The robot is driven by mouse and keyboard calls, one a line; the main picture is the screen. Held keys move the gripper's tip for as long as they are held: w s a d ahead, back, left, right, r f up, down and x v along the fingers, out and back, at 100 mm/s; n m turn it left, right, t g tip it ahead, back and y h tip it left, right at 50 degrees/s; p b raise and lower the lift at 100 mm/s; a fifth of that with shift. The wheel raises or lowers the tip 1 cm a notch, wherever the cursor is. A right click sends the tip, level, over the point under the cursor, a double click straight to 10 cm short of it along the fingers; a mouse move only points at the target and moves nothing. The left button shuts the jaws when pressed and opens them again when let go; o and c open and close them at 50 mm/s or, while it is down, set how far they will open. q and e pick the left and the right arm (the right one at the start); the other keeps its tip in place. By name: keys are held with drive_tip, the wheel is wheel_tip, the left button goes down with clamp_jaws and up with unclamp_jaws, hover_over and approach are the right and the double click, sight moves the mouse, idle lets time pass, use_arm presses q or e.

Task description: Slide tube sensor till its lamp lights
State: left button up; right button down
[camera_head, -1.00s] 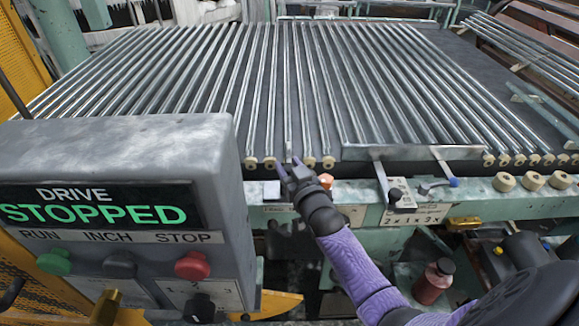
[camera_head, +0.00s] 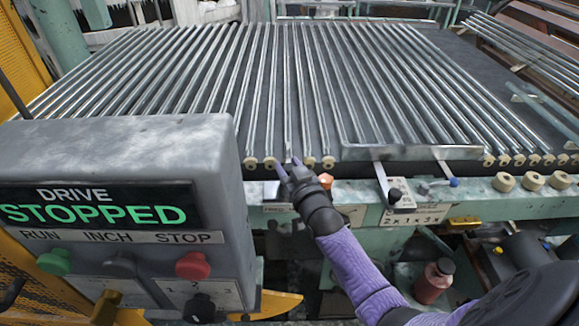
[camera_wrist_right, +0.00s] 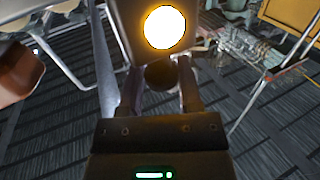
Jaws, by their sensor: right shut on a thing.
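My right gripper (camera_head: 289,165) is at the front edge of the roller bed, near the pale tube ends. In the right wrist view its fingers (camera_wrist_right: 160,73) are closed around a dark rounded part below a brown box-like body, which I take to be the tube sensor (camera_wrist_right: 126,28). A round lamp (camera_wrist_right: 165,27) on that body glows bright yellow-white. In the head view the sensor cannot be made out behind the gripper. Long glass tubes (camera_head: 262,90) lie side by side across the bed. My left gripper is not in view.
A grey control box (camera_head: 130,150) stands at the left, its display reading DRIVE STOPPED. A metal plate (camera_head: 400,153) lies along the bed's front right of my gripper. A red bottle (camera_head: 435,283) stands below the bed.

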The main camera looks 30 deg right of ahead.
drive_tip(key=shift+w+a, duration=0.1)
drive_tip(key=shift+a, duration=0.2)
drive_tip(key=shift+f, duration=0.1)
drive_tip(key=shift+c, duration=1.8)
unclamp_jaws()
drive_tip(key=s+a+p, duration=0.1)
drive_tip(key=s+p, duration=0.2)
drive_tip(key=s, duration=0.6)
drive_tip(key=shift+s+a, duration=0.25)
drive_tip(key=shift+s, duration=0.15)
